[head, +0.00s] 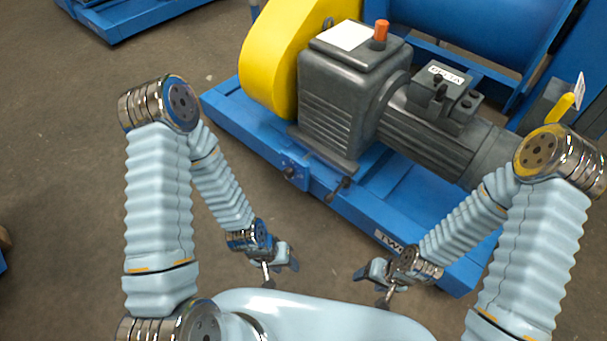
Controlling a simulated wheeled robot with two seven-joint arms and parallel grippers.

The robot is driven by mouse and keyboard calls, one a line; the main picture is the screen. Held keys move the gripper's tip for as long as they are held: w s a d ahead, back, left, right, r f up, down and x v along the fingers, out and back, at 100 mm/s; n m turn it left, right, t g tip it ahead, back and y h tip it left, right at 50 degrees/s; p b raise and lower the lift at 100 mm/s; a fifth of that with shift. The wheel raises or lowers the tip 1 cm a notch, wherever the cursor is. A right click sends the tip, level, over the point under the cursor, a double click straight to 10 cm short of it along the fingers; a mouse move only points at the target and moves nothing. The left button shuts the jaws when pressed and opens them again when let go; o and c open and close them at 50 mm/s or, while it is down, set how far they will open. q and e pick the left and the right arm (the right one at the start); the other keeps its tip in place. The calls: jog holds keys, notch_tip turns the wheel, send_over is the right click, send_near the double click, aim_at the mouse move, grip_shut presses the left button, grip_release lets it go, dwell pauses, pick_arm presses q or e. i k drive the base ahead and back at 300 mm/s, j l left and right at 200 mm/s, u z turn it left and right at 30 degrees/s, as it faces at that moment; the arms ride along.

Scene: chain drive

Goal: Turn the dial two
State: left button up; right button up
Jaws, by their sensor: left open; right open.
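No dial is plainly recognisable. A white label (388,239) that seems to begin "TW" is on the front face of the blue base frame (228,115), partly cut off by my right arm. A small dark knob or lever (338,189) sticks out of the frame's front edge, left of that label. My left gripper (279,269) is open and empty, low in front of the frame. My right gripper (373,284) is open and empty, below and left of the label. Both are apart from the machine.
The machine carries a yellow guard (287,50), a grey gearbox (340,95) with an orange cap (381,31), and a dark motor (430,125) with a labelled box (446,90). A yellow handle (565,104) stands at right.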

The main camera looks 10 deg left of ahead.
aim_at(288, 173)
jog(key=j+u, duration=0.6)
jog(key=u, duration=0.15)
jog(key=i+u, duration=0.25)
jog(key=u, duration=0.2)
